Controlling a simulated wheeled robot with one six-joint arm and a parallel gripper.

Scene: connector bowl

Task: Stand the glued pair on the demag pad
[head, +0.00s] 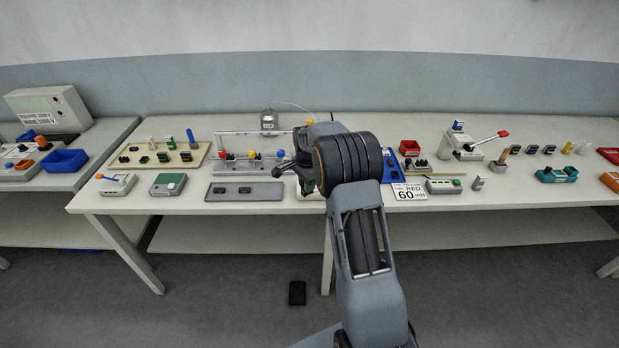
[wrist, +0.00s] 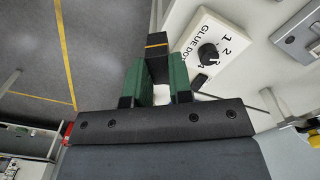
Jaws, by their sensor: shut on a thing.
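My gripper (wrist: 157,66) has green fingers and is shut on a black block with a thin yellow line across it, which looks like the glued pair (wrist: 157,44). In the wrist view the block sticks out past the fingertips, beside the bench edge and above the floor in the picture. In the head view my arm hides the fingers and most of what they hold. No label marks the demag pad; a grey box with a green top (head: 168,184) stands at the bench's front left, but I cannot tell whether it is the pad.
A white box marked "GLUE DOT" (wrist: 222,38) with a black knob lies right of my gripper. A grey plate with black pieces (head: 245,192) lies at the bench front. A beige board (head: 135,161) stands behind the green-topped box. A "60" sign (head: 408,193) stands right of my arm.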

